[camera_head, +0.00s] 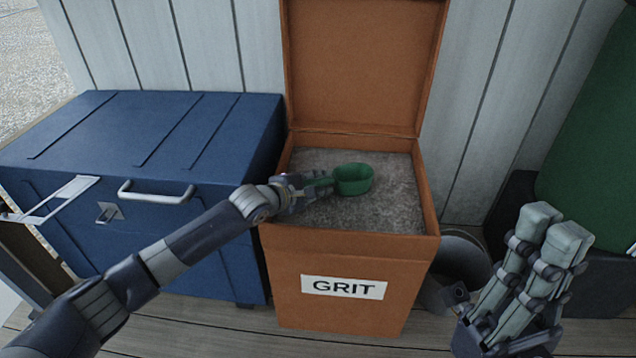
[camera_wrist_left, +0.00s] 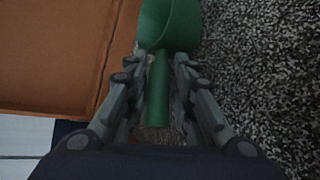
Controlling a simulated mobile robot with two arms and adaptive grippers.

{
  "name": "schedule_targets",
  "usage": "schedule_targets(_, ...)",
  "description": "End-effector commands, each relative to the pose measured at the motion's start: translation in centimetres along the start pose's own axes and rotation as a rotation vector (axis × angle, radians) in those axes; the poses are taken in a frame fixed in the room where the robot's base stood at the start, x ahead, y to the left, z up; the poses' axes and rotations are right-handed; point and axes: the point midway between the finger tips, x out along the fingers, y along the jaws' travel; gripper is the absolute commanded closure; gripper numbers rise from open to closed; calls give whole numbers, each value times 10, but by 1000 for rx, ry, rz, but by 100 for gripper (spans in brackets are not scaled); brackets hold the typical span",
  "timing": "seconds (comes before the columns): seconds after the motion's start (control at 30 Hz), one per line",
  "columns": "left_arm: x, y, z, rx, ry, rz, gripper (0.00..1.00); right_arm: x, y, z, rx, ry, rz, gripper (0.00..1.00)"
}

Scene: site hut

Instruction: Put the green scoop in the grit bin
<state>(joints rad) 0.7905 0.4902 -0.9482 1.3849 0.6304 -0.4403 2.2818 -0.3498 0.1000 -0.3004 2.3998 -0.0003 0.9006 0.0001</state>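The green scoop (camera_head: 353,179) is over the grit inside the orange grit bin (camera_head: 340,264), its cup on the right and its handle towards my left gripper (camera_head: 318,186). The left wrist view shows the scoop's handle (camera_wrist_left: 158,92) between the fingers of my left gripper (camera_wrist_left: 159,62), which look shut on it. I cannot tell whether the cup touches the grit. The bin's lid (camera_head: 362,65) stands open at the back. My right gripper (camera_head: 552,228) is empty at the lower right, outside the bin, its fingers extended and looking open.
A blue chest (camera_head: 150,130) with a pale handle stands left of the bin, under my left arm. A dark round container (camera_head: 462,250) stands right of the bin, beside my right gripper. A large green object (camera_head: 595,140) is at the right edge. A panelled wall is behind.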

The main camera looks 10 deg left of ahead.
Motion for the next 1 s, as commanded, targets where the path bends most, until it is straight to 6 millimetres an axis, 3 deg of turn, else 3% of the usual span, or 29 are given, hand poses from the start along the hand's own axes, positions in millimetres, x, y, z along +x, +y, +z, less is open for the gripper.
schedule_targets(0.43, -1, 3, 1, 2, 0, 1, 60, -1, 0, 0, 0, -1, 0, 100)
schedule_targets(0.67, -33, 4, 2, -1, 1, -2, 60, 16, 0, 5, -1, -35, 0, 100)
schedule_targets(1.0, -64, 3, 1, 0, 1, -1, 60, 8, 7, 70, -23, -367, 7, 100)
